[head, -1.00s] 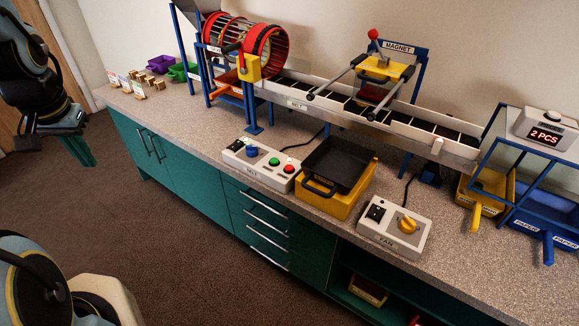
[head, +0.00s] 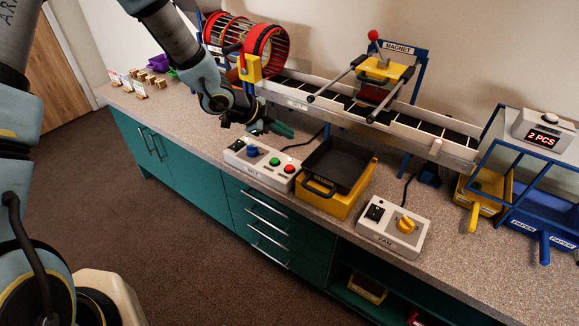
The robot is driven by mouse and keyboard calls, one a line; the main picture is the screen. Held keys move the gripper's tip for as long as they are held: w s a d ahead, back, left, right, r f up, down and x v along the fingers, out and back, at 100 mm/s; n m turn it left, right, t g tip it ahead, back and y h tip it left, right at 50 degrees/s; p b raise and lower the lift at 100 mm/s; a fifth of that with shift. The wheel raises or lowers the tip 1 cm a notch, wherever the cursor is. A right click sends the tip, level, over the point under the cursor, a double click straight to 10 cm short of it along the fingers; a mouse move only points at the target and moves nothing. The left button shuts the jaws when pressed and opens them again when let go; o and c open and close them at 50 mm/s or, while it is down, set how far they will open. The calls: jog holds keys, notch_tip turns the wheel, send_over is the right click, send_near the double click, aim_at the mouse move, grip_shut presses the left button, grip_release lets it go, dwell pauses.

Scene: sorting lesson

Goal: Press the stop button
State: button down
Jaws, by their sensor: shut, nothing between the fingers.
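The belt control box (head: 259,166) is a white panel on the counter, left of the black tray. It carries a dark switch, a blue knob (head: 252,152), a green button (head: 274,161) and a red button (head: 289,169) at its right end. The red button is in plain view and nothing touches it. My gripper (head: 285,130) has dark green fingers. It is shut and empty, above and behind the box, up and to the left of the red button. I cannot tell its exact height.
A black tray (head: 338,164) on a yellow bin stands just right of the box. The conveyor (head: 305,103) runs behind, with the magnet frame (head: 398,48) over it. The red-rimmed drum (head: 266,52) is behind my arm. A fan box (head: 393,229) stands front right.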

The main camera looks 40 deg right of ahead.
aim_at(286, 168)
jog(key=shift+f, duration=0.1)
notch_tip(286, 168, down, 9)
jog(key=b, duration=0.8)
dwell(1.9)
jog(key=shift+f, duration=0.25)
jog(key=shift+f+b, duration=0.4)
jog(key=shift+b, duration=0.15)
dwell(0.7)
jog(key=shift+r, duration=0.1)
jog(key=shift+a+r+p, duration=0.1)
jog(key=shift+r+p, duration=0.65)
jog(key=shift+p, duration=0.05)
